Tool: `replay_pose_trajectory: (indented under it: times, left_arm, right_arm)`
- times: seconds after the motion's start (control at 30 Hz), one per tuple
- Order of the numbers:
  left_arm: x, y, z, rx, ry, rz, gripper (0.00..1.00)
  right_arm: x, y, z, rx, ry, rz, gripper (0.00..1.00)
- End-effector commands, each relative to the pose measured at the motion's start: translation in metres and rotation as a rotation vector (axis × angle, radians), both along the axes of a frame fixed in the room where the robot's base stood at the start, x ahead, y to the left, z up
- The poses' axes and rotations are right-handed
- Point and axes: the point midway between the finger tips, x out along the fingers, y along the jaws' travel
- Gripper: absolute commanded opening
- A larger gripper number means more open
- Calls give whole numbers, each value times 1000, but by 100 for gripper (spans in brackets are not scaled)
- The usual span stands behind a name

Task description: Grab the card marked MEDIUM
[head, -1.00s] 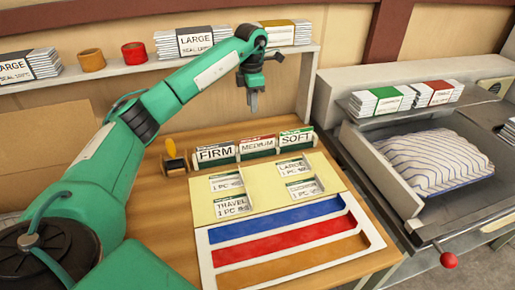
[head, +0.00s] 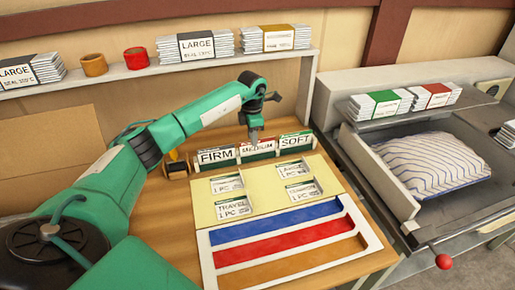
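The MEDIUM card (head: 258,149) stands in a small holder between the FIRM card (head: 215,157) and the SOFT card (head: 295,141), at the back of the wooden table. My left gripper (head: 255,136) points down right over the MEDIUM card, its fingertips at or just behind the card's top edge. The fingertips are small and partly overlap the card, so I cannot tell whether they touch it or are open or shut. My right gripper is out of view.
A yellow board (head: 262,189) with several labelled cards and a tray (head: 206,262) with blue, red and brown strips lie in front. A dark-handled tool (head: 176,165) stands left of the holder. A shelf (head: 120,73) runs behind. A striped pillow (head: 432,160) lies at right.

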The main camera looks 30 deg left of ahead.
Motion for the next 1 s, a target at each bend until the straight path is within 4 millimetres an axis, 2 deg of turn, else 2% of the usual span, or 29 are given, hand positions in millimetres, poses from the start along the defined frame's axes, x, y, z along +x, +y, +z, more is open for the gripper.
replay_pose_trajectory:
  times: [0.17,0.3,0.77,1.0]
  left_arm:
    - [0,0,0,0,0,0,26]
    - [0,0,0,0,0,0,0]
    - [0,0,1,0,0,0,0]
    - [1,1,18,1,-3,0,0]
  right_arm:
    - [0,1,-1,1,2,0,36]
    - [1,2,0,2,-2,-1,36]
    - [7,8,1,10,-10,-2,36]
    - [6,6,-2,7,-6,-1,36]
